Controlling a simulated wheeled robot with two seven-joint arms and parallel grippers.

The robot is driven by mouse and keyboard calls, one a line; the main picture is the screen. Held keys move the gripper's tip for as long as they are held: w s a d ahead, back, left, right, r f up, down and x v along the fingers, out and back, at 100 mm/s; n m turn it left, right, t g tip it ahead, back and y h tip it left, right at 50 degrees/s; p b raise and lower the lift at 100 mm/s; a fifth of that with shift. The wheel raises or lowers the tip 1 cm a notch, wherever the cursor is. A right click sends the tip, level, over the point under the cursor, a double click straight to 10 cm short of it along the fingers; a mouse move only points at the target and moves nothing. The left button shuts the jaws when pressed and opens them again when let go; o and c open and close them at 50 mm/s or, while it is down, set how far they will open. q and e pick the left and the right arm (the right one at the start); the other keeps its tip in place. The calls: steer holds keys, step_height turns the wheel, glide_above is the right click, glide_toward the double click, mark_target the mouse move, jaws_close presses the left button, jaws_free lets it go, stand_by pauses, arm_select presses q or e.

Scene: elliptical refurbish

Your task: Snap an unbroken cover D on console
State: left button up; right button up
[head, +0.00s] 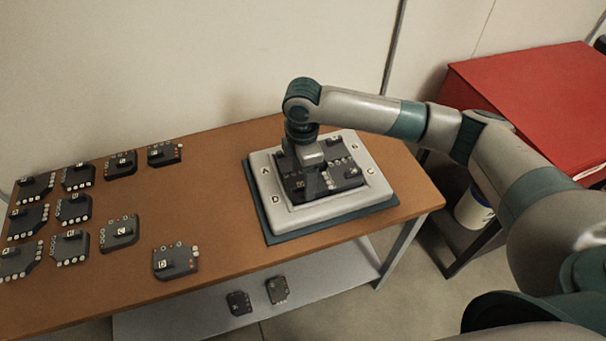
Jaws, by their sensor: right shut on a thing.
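The console (335,207) is a pale grey frame on a dark teal base, at the right part of the brown table. Letters are marked on its rim, with D at the front left corner. Dark covers (342,182) lie in its recess. My right gripper (313,185) points down over the front left part of the recess, by the D mark. It is shut on a dark cover (297,192), mostly hidden by the gripper. I cannot tell whether that cover is fully seated. My left gripper is not in view.
Several dark lettered covers stand in rows on the left of the table (215,200), one of them (175,262) near the front edge. Two more (277,290) lie on the lower shelf (330,275). A red cabinet (530,95) and a white bucket (473,212) are at the right.

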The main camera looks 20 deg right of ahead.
steer(key=shift+s+f, duration=0.1)
steer(key=shift+f, duration=0.3)
stand_by(0.3)
steer(key=o, duration=1.2)
steer(key=shift+s, duration=0.1)
steer(key=shift+o, duration=0.2)
steer(key=shift+s+r, duration=0.1)
steer(key=shift+w, duration=0.2)
steer(key=shift+w+r, duration=0.25)
steer(key=shift+r, duration=0.5)
step_height(320, 180, up, 16)
steer(key=b, duration=0.3)
steer(key=shift+s, duration=0.45)
